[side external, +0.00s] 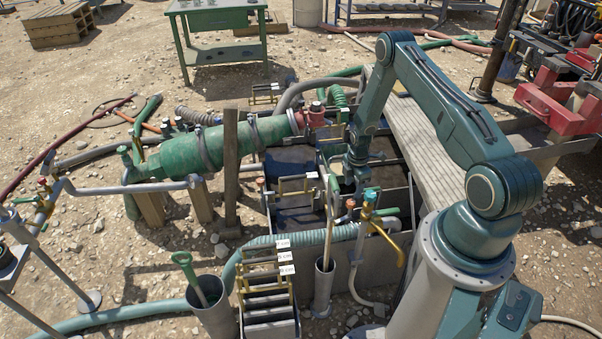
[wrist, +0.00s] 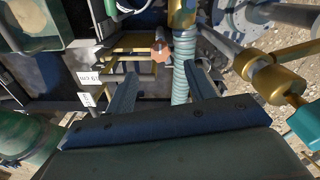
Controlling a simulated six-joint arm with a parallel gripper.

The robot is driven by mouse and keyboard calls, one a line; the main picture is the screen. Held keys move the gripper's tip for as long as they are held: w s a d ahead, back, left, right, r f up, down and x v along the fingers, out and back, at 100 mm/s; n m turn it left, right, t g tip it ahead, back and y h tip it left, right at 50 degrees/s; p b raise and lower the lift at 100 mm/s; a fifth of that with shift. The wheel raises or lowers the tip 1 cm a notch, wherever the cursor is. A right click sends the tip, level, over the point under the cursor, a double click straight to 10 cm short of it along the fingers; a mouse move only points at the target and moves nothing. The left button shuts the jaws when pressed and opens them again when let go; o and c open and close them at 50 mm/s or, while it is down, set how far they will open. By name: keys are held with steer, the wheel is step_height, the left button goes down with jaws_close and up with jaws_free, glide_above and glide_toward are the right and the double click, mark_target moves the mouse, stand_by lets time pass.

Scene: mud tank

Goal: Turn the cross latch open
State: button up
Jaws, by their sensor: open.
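In the wrist view my gripper (wrist: 162,84) is open, with its two teal fingers apart and nothing between them. A small copper-coloured knob (wrist: 160,51) shows just beyond the gap between the fingertips, beside a brass frame (wrist: 130,45). I cannot tell for sure that this knob is the cross latch, and no cross shape is clear. In the side view my gripper (side external: 354,182) points down into the tank (side external: 408,203); its fingertips are hard to make out there. A copper knob (side external: 350,204) stands near it.
A ribbed hose (wrist: 182,62) and brass pipe run close by the fingers in the wrist view. Brass and teal valve fittings (side external: 368,210) stand at the tank's near side. A green cylinder (side external: 200,150) lies left of the tank. A plank walkway (side external: 425,130) runs at right.

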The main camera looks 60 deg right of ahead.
mark_target(351, 202)
steer(key=shift+f, duration=3.55)
steer(key=c, duration=1)
